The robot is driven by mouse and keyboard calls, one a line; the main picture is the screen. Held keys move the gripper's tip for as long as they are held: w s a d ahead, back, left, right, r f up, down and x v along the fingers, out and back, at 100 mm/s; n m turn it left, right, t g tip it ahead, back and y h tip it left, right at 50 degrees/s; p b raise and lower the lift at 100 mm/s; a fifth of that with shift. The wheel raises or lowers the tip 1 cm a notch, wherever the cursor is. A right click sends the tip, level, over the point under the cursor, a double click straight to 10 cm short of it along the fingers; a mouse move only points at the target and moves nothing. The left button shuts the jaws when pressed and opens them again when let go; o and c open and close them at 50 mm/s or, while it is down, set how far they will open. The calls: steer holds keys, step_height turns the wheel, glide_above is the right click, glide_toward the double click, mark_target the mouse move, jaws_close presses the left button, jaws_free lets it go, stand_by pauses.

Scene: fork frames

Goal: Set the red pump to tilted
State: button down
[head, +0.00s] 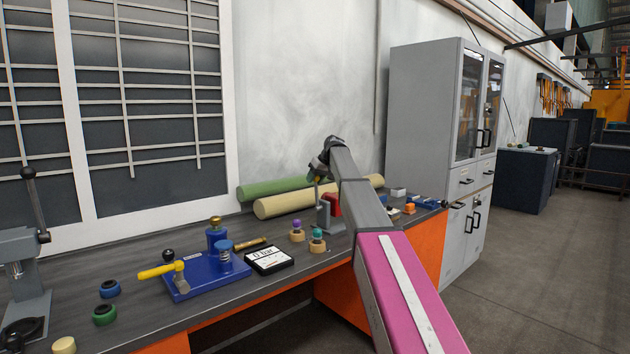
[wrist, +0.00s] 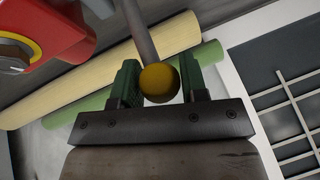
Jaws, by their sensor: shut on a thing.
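The red pump (head: 333,204) stands on the workbench behind a grey block, partly hidden by my arm. Its red body (wrist: 50,28) fills the top left of the wrist view. A grey lever rod (wrist: 139,32) with a yellow ball knob (wrist: 159,83) comes down from the top of the wrist view. My gripper (wrist: 158,72) is shut on the ball knob, with one green finger on each side of it. In the head view my gripper (head: 318,176) is above the bench beside the pump, small and partly hidden. The lever's exact angle is hard to tell.
A green roll (head: 275,187) and a cream roll (head: 290,204) lie along the wall. A grey cabinet (head: 425,110) stands right.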

steer(key=c, duration=0.7)
jaws_free()
steer(key=shift+a, duration=0.1)
steer(key=v, duration=1.1)
steer(key=shift+s+f, duration=0.1)
steer(key=shift+f, duration=0.05)
